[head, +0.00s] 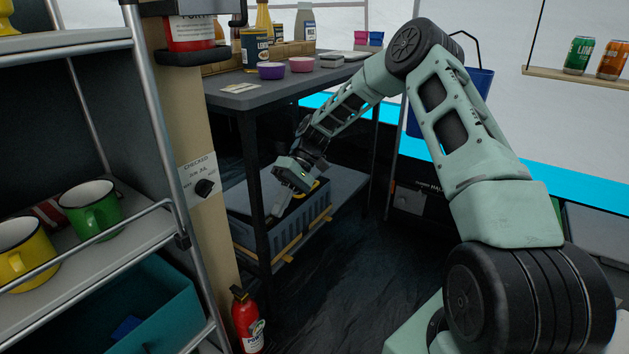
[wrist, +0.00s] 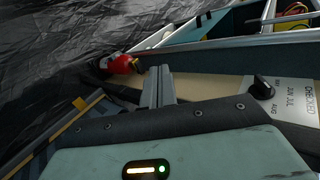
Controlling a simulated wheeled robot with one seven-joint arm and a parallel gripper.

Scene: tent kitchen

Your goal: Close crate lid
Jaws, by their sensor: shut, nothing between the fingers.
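A grey-blue crate (head: 290,240) with orange-yellow strips sits low under the dark table. Part of it shows at the left edge of the wrist view (wrist: 65,130). My gripper (head: 274,214) is over the crate's top, near its front left side, and covers part of it. In the wrist view my two fingers (wrist: 158,86) lie close together, shut and empty.
A table leg (head: 258,190) stands just left of my gripper. A tan post (head: 190,130) and a red fire extinguisher (head: 246,320) are left of the crate. A shelf rack with mugs (head: 92,207) fills the left. Dark floor (head: 345,275) is clear right of the crate.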

